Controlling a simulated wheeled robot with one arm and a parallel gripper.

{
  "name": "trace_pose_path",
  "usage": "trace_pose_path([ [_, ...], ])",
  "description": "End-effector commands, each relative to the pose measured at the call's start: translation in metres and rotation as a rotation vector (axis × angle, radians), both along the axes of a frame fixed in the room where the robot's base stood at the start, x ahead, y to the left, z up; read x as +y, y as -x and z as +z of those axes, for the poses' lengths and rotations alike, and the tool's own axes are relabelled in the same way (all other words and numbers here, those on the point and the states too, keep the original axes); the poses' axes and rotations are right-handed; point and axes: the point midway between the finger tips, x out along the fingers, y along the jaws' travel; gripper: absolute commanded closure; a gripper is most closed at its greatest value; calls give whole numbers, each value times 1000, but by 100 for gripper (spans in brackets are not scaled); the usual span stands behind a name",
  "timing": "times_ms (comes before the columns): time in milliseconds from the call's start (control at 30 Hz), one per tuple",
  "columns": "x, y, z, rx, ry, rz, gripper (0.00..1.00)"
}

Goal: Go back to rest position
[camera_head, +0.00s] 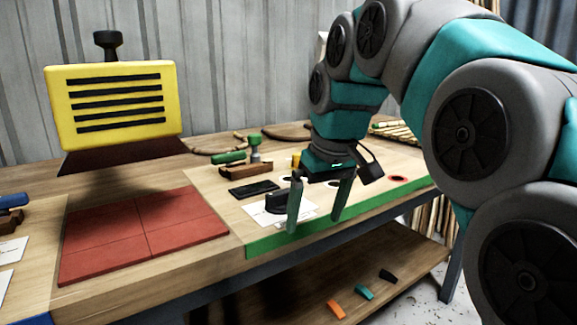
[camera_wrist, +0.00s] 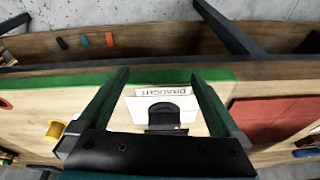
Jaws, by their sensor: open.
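My gripper (camera_head: 318,210) hangs from my arm over the front edge of the workbench (camera_head: 110,188), with its fingers pointing down. Its two fingers are apart, and in the wrist view my gripper (camera_wrist: 160,82) shows nothing held between them. Beyond the gap in that view lie a white printed card (camera_wrist: 140,106) and a black holder (camera_wrist: 168,116) on the bench. In the head view the black holder (camera_head: 290,202) is partly behind a finger, with the white card (camera_head: 262,215) beneath it.
Red tiles (camera_head: 145,235) lie left of the green-edged board (camera_head: 270,243). A yellow slotted panel (camera_head: 115,103) stands behind them. A green-handled tool (camera_head: 230,158) and a dark flat block (camera_head: 254,189) lie near the gripper. Small coloured pieces (camera_head: 363,292) rest on the lower shelf.

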Motion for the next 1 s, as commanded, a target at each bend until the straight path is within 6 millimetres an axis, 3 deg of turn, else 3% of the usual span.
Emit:
trace_pose_path([
  [367,-51,98,-102,160,56,-176,0],
  [700,-89,208,-199,303,104,-349,0],
  [833,-97,246,-228,348,116,-403,0],
  [1000,-102,271,-248,376,124,-441,0],
])
